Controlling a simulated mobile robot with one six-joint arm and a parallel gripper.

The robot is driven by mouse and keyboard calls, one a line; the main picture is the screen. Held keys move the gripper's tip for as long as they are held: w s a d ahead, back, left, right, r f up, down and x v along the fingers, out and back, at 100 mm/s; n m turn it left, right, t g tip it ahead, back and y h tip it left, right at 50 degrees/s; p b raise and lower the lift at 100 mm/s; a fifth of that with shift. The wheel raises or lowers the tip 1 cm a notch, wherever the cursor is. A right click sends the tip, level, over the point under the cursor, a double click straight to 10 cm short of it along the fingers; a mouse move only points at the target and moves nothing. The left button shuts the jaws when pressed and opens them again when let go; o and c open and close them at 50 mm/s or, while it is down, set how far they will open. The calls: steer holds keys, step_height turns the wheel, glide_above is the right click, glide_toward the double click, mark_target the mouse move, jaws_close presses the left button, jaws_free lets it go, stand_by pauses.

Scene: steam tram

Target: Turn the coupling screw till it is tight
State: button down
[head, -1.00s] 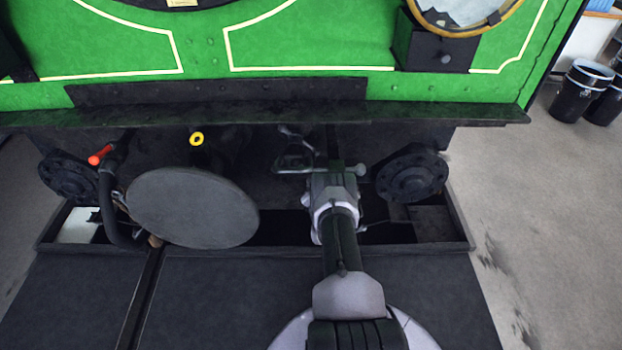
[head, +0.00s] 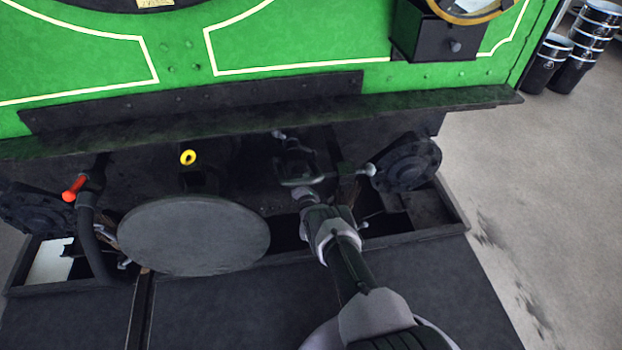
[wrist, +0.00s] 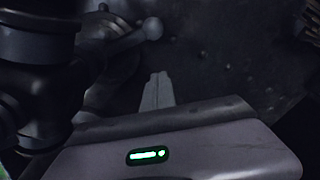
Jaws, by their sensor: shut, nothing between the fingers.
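In the wrist view my gripper's pale fingers (wrist: 157,88) are together and empty. A dark bar with a ball end (wrist: 151,29) lies beyond and left of the fingertips, apart from them in the picture. The screw's thread is mostly hidden in shadow.
A large grey round buffer face (head: 195,236) stands left of my arm. A dark round flange (head: 408,163) is close on the right.

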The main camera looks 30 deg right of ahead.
steer(key=f+b+x, duration=0.1)
steer(key=b+x, duration=0.4)
steer(key=x, duration=0.1)
steer(key=s+d+r, duration=0.1)
steer(key=s+d+r+p, duration=0.1)
steer(key=r, duration=0.1)
steer(key=shift+s+d+r, duration=0.15)
steer(key=shift+s+d, duration=0.05)
steer(key=shift+d, duration=0.15)
